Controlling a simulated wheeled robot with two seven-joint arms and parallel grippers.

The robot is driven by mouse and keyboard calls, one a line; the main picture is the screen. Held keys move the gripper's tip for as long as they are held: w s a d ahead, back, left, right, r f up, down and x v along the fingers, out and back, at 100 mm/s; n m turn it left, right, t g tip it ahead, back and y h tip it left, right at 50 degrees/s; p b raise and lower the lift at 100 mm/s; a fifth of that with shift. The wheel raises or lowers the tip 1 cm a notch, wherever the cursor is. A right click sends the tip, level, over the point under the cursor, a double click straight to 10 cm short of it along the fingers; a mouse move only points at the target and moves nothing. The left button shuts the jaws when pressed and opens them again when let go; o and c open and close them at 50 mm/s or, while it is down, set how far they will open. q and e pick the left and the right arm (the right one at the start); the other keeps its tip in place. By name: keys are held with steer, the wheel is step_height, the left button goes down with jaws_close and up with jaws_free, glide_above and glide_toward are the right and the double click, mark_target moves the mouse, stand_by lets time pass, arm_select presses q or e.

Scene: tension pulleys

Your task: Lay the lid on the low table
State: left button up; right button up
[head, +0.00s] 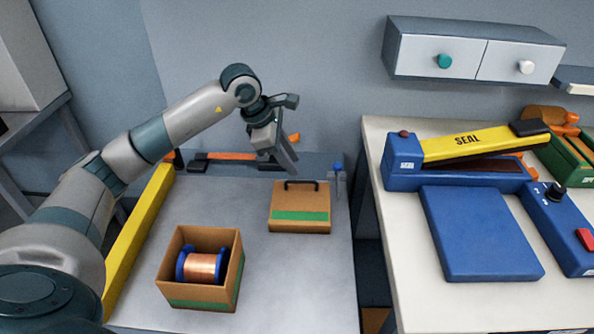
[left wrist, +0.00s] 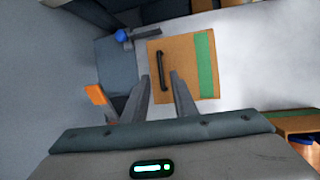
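The lid (head: 300,200) is a flat brown square with a black bar handle and a green stripe. It lies on the grey low table (head: 265,290), near the back right. An open brown box (head: 205,292) with a green stripe stands at the table's front left. A copper-wire spool (head: 202,268) with blue flanges sits inside. My right gripper is not in view.
A yellow rail (head: 138,240) runs along the table's left edge. A small blue-topped fitting (head: 337,175) stands at the back right corner. A white bench (head: 410,285) at right holds a yellow-and-blue sealer (head: 455,160). The table's middle is clear.

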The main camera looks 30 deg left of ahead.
arm_select(q)
steer(key=v, duration=0.4)
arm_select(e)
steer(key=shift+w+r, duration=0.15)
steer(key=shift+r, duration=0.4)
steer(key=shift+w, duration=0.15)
